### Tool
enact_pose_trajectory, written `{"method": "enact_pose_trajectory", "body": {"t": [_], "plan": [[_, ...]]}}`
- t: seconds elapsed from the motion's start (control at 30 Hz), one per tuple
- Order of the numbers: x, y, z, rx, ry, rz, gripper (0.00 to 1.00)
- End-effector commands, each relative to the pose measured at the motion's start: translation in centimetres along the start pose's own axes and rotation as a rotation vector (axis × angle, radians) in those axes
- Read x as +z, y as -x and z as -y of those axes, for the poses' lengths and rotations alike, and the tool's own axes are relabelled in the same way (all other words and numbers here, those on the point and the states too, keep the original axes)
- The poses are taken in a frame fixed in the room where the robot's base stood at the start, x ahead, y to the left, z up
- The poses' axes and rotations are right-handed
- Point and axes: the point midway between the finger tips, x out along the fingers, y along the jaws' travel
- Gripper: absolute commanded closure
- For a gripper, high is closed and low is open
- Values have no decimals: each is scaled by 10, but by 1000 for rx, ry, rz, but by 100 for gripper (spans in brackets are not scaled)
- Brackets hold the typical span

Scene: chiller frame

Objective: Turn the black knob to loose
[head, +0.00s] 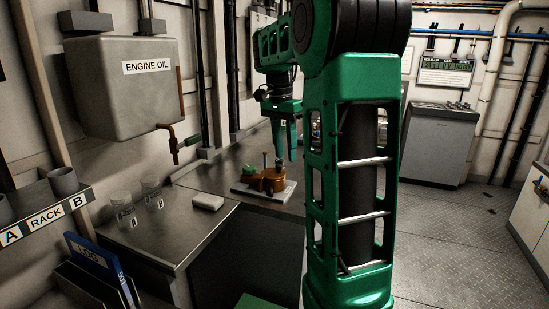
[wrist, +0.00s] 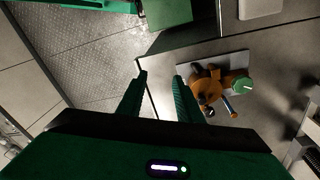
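An orange device (head: 270,181) stands on a pale base plate (head: 248,189) on the grey worktop. In the wrist view the device (wrist: 205,88) lies to the right of my fingers, on its plate (wrist: 235,58). It has a green round cap (wrist: 243,85), a blue-ended rod (wrist: 230,108) and a small dark round part (wrist: 209,112). This dark part may be the black knob; it is too small to be sure. My gripper (head: 286,150) points down above the device in the head view. It is open and empty, its fingertips (wrist: 162,78) apart, not visibly touching anything.
Two glass beakers (head: 124,210) and a white block (head: 208,202) stand on the worktop left of the device. An engine oil tank (head: 122,85) with an outlet tap hangs on the wall. A rack shelf (head: 50,212) is at left. Open floor (head: 450,225) lies right.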

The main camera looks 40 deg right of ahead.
Motion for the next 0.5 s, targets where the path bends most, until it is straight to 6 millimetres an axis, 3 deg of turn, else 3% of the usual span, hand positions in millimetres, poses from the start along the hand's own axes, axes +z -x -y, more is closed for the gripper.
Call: {"method": "enact_pose_trajectory", "body": {"t": [0.03, 0.2, 0.4, 0.5], "plan": [[-15, 4, 20, 2, -78, 1, 68], [-59, 15, 75, -3, -366, 17, 68], [-103, 12, 125, -16, -670, 56, 68], [-118, 9, 141, -22, -778, 76, 68]]}}
